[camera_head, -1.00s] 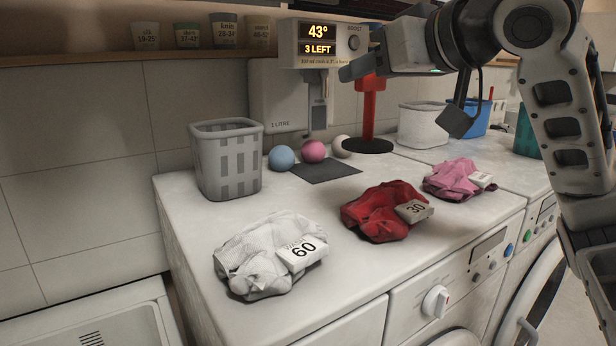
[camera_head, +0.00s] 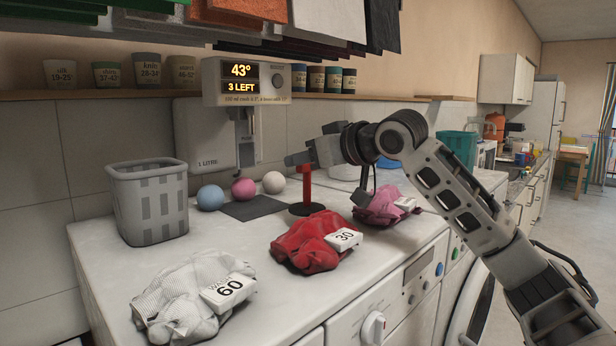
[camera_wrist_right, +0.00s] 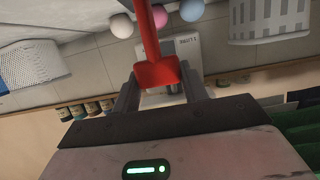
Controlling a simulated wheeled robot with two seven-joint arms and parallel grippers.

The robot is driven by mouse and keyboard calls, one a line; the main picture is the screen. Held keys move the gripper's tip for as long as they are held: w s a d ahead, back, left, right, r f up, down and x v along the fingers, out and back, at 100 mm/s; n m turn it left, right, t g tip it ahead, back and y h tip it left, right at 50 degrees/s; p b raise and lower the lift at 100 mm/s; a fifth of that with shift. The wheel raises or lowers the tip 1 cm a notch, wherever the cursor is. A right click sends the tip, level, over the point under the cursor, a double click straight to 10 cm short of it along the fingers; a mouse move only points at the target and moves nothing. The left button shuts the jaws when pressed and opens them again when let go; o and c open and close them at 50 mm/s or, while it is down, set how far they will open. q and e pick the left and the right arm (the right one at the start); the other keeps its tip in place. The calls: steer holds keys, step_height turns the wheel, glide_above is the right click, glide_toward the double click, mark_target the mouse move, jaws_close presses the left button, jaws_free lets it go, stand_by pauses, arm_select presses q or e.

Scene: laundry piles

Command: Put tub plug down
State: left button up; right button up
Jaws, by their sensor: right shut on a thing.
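The tub plug is a red upright stem with a flat dark disc at its foot (camera_head: 306,187). It stands upright over the white machine top, behind the red laundry pile (camera_head: 315,243). I cannot tell whether its disc touches the surface. My right gripper (camera_head: 300,158) comes in from the right and is shut on the red top of the plug. In the right wrist view the plug's red end (camera_wrist_right: 157,75) sits between the fingers (camera_wrist_right: 160,95), and its disc is out of frame. My left gripper is not in view.
A white pile (camera_head: 185,300) tagged 60 and a pink pile (camera_head: 380,207) flank the red pile tagged 30. Blue, pink and white balls (camera_head: 242,190) lie by a dark pad (camera_head: 254,208). A grey basket (camera_head: 148,203) stands left. A dispenser (camera_head: 245,85) reads 43°, 3 LEFT.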

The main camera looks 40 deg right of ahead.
mark_target(310, 175)
steer(key=shift+f+b, duration=0.4)
steer(key=shift+f, duration=1.05)
steer(key=shift+f, duration=0.2)
steer(key=o, duration=1.3)
steer(key=shift+a+r, duration=0.1)
steer(key=shift+r, duration=0.2)
